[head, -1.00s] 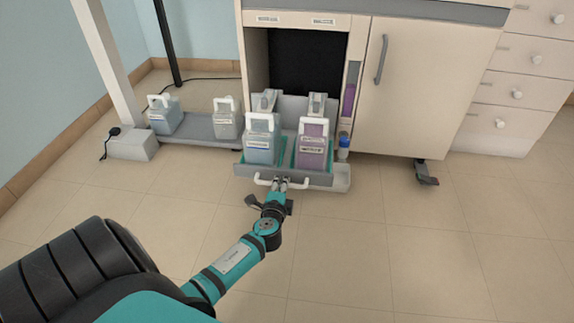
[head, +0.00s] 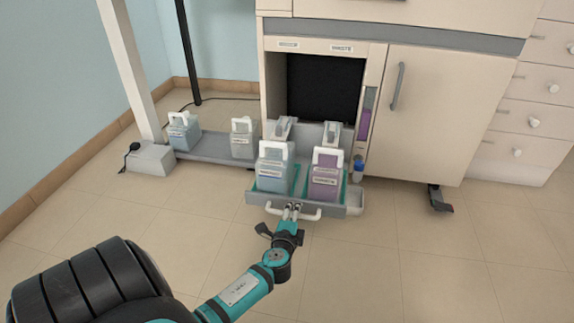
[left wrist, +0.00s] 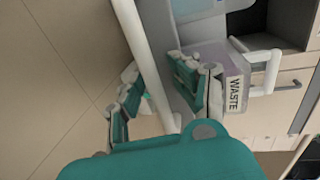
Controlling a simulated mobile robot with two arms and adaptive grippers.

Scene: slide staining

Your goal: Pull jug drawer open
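The jug drawer (head: 262,198) is pulled out from the open bay of the cream cabinet, low above the floor. It carries a blue jug (head: 274,176) at left and a purple jug (head: 325,184) at right, both upright. A white bar handle (head: 312,215) runs along its front; it also shows in the left wrist view (left wrist: 133,35). My right gripper is out of view.
A closed cabinet door (head: 430,120) is to the right, with a caster (head: 440,200) below. A low grey side shelf (head: 212,155) with two jugs is at left. White-knobbed drawers (head: 525,125) stand far right. The floor in front is clear.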

